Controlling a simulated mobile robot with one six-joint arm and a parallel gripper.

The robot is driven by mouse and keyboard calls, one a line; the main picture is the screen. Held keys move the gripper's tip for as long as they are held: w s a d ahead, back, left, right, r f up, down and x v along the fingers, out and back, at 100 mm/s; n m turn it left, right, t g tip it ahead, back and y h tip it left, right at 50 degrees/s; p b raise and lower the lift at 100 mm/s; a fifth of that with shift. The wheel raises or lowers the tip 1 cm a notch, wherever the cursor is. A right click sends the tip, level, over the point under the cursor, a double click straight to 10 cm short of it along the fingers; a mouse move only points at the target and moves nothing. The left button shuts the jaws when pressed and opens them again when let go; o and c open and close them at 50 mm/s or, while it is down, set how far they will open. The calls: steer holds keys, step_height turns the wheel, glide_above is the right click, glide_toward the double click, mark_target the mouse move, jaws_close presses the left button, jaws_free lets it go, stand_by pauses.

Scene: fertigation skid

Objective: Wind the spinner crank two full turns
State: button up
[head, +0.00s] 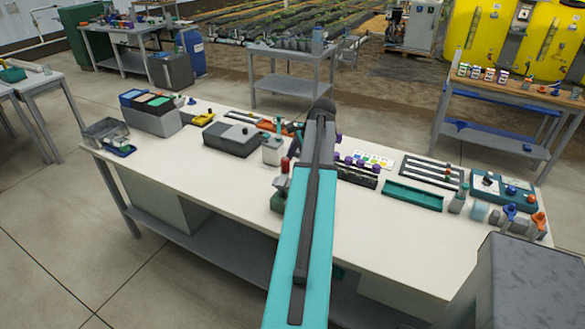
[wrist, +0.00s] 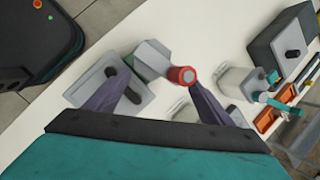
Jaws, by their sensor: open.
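The spinner crank shows in the wrist view as a red knob (wrist: 183,75) with a pale round end, beside a grey-green angular body (wrist: 152,58). My fingers are mostly hidden behind my arm in the head view.
In the wrist view a pale container (wrist: 235,82) stands right of the knob. Bare bench top lies at front left.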

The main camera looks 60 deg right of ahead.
steer(key=s+a, duration=0.1)
steer(key=s+a+y, duration=0.1)
steer(key=a, duration=0.1)
steer(key=s+a+g+y, duration=0.1)
steer(key=shift+a+r, duration=0.1)
steer(key=shift+a, duration=0.3)
steer(key=shift+o, duration=0.3)
steer(key=s+d+r+h+b, duration=0.1)
steer(key=d+r, duration=0.2)
steer(key=r, duration=0.3)
steer(key=s+d+r+t+h+b, duration=0.1)
steer(key=d+r, duration=0.1)
steer(key=r, duration=0.4)
steer(key=shift+d+r+b, duration=0.3)
steer(key=shift+d, duration=0.1)
steer(key=shift+w, duration=0.1)
